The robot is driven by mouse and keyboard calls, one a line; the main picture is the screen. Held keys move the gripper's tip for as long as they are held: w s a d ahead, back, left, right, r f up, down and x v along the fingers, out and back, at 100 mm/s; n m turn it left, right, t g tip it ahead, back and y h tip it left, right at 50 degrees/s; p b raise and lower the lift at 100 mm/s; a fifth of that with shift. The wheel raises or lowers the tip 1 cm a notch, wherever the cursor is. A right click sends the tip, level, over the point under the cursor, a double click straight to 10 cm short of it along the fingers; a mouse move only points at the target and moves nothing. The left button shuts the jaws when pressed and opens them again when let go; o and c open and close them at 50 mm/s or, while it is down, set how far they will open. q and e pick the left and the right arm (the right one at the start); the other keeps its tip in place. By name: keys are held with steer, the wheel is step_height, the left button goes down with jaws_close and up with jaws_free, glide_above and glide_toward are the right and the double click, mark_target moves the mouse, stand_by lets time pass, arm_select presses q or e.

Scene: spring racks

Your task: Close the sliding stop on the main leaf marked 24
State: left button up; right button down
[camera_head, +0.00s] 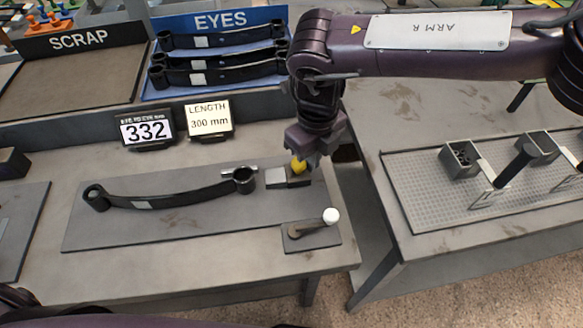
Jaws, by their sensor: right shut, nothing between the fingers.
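A dark main leaf (170,199) with an eye at each end lies on a grey gauge plate (110,235). It has a pale label (143,204), whose marking I cannot read. Its right eye sits by a metal pin with a crossbar (240,171). Just right of that eye is a low block (276,178), seemingly the sliding stop, apart from the eye. My right gripper (306,160) points down, shut and empty, over the block's right end. A yellow part (298,167) shows at its fingertips; I cannot tell whether they touch the block. My left gripper is not in view.
A white-knobbed lever (330,217) stands in front of the stop. A display (145,128) reads 332, and a card (209,119) reads 300 mm. Behind are a SCRAP tray (70,85) and an EYES rack (217,22) holding several leaves. A perforated fixture tray (420,190) lies right, across a gap.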

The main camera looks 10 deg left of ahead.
steer(key=shift+s+a, duration=0.25)
steer(key=shift+a, duration=0.45)
steer(key=shift+s+a, duration=0.2)
steer(key=shift+a, duration=0.55)
stand_by(0.6)
steer(key=shift+w+r+p, duration=0.1)
steer(key=shift+r+p, duration=0.6)
steer(key=shift+p, duration=0.05)
steer(key=shift+r+p, duration=0.95)
steer(key=shift+r, duration=0.4)
steer(key=shift+d+r+p, duration=0.2)
steer(key=shift+r+p, duration=1)
steer(key=shift+r, duration=0.3)
steer(key=shift+f, duration=0.1)
